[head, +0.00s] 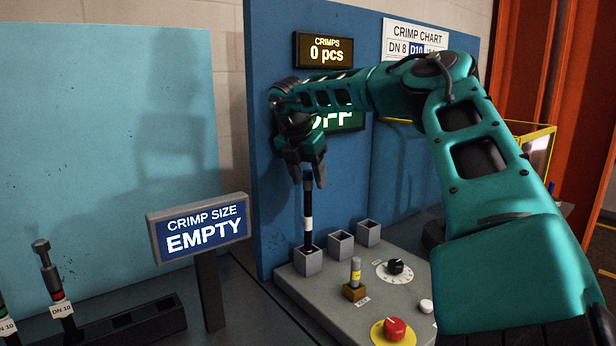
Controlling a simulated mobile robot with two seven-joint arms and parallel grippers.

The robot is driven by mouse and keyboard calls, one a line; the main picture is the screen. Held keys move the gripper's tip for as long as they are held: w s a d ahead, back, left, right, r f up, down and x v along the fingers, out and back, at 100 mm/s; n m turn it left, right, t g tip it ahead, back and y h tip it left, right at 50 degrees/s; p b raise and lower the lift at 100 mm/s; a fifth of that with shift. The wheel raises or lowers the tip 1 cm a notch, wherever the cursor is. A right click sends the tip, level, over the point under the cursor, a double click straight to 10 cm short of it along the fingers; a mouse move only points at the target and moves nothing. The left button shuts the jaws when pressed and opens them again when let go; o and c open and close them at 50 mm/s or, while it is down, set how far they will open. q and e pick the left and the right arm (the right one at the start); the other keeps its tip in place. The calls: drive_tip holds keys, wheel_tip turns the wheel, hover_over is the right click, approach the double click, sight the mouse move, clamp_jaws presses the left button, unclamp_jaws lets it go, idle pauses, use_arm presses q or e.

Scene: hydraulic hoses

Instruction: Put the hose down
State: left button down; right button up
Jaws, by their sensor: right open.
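A short black hose (308,205) with a white band stands upright, its lower end in the leftmost grey square cup (307,262) on the machine's console. My right gripper (306,180) points down over the hose, its fingers around the hose's top end. It is open, and whether a finger still touches the hose cannot be told. My left gripper is not in view.
Two more square cups (341,243) stand empty-looking beside it. The console (325,300) carries a brass-based lever, a dial and a red button (395,328). A "CRIMP SIZE EMPTY" sign (200,228) and a rack with DN 10-tagged hoses (53,280) stand left.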

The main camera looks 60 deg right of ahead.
drive_tip(key=v, duration=1.1)
drive_tip(key=shift+a+r, duration=0.2)
drive_tip(key=shift+r, duration=0.15)
drive_tip(key=shift+f, duration=0.1)
